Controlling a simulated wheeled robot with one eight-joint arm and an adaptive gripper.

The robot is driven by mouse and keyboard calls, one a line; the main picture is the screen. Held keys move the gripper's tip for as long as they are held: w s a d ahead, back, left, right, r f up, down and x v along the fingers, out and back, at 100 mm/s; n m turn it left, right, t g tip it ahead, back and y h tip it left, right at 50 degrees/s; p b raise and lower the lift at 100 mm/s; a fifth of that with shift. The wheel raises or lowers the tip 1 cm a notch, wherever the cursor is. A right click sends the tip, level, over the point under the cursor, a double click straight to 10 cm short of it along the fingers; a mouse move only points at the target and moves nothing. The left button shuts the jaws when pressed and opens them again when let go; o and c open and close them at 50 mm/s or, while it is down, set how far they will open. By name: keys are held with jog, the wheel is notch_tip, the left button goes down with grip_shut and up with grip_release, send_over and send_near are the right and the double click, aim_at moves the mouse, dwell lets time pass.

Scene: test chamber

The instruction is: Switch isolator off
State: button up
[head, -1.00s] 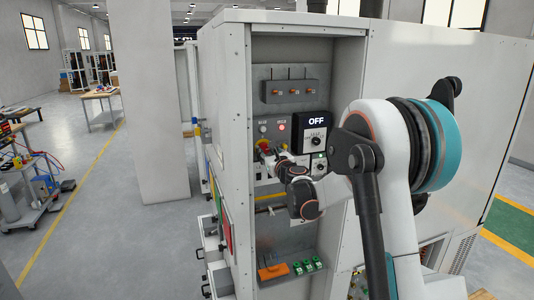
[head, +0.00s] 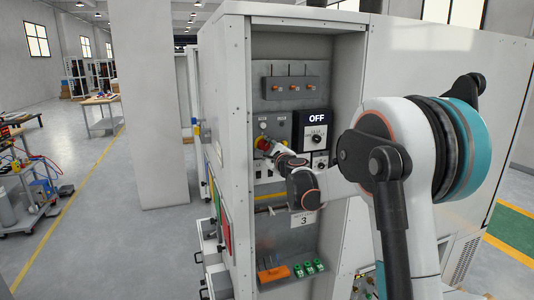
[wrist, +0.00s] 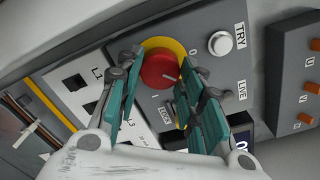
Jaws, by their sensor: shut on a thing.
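The red isolator knob (wrist: 160,70) sits on a round yellow plate (wrist: 184,47) in the grey cabinet panel. In the wrist view it has a short light mark, with "0" and "I" printed beside the plate. My gripper (wrist: 164,72) has one teal finger on each side of the knob and is shut on it. In the head view my gripper (head: 273,149) is at the panel and partly covers the red knob (head: 263,143). I cannot tell exactly which printed position the mark points to.
A white TRY button (wrist: 220,43) is close to the right finger. A black OFF panel with a dial (head: 317,138) is right of the knob. The cabinet's left wall (head: 229,120) bounds the bay. An orange item (head: 272,273) and green items (head: 309,267) lie on the lower shelf.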

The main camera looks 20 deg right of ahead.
jog(key=n+b, duration=0.1)
jog(key=n, duration=0.3)
jog(key=shift+n, duration=0.3)
jog(key=shift+n+b, duration=0.65)
jog(key=shift+n, duration=1.25)
jog(key=o, duration=1.1)
jog(key=shift+s, duration=0.1)
jog(key=s, duration=1.1)
jog(key=shift+s+r, duration=0.15)
jog(key=shift+s, duration=0.25)
